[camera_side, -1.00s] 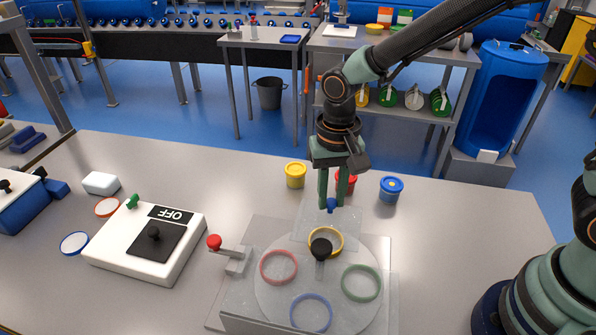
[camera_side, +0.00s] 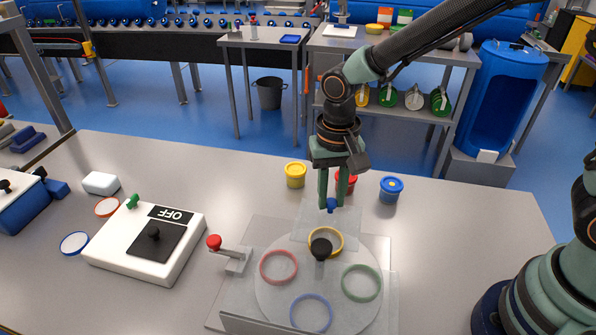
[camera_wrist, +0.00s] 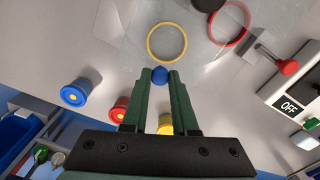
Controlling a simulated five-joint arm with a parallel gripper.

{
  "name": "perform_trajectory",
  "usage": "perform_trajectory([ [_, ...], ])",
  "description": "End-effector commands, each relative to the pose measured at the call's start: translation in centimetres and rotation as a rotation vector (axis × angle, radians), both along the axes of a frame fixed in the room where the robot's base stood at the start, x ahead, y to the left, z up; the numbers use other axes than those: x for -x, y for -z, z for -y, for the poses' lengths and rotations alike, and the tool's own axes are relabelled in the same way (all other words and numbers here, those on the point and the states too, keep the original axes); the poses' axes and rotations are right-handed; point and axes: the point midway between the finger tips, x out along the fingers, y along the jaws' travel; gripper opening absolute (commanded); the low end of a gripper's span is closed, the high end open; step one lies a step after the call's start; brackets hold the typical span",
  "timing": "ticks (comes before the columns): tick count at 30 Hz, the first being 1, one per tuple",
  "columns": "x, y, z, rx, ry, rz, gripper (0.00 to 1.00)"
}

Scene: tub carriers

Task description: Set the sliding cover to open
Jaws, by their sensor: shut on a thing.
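The sliding cover (camera_side: 318,222) is a clear plate at the back of the grey turntable station, and it also shows in the wrist view (camera_wrist: 140,60). Its near part reaches the yellow ring (camera_side: 326,242); I cannot tell exactly where its near edge ends. A small blue knob (camera_wrist: 160,75) stands on the cover. My gripper (camera_side: 332,200) points down and is shut on this knob, with one finger on each side in the wrist view. The fingers hide part of the knob in the side view.
The round disc has red (camera_side: 278,267), green (camera_side: 361,282) and blue (camera_side: 311,313) rings and a black knob (camera_side: 320,249). A red-knobbed lever (camera_side: 214,242) stands left. Yellow (camera_side: 295,175), red and blue (camera_side: 391,189) tubs stand behind. A white OFF box (camera_side: 125,255) lies left.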

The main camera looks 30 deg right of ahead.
Motion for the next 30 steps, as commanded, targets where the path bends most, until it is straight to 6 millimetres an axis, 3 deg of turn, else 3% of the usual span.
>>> perform_trajectory([
  [5, -1.1, -0.1, -1.1, -0.001, -0.001, 0.001, 0.0],
  [21, -7.4, -0.1, -7.3, -0.002, 0.0, 0.004, 0.0],
  [30, -9.2, -0.1, -9.1, -0.003, 0.0, 0.004, 0.0],
])
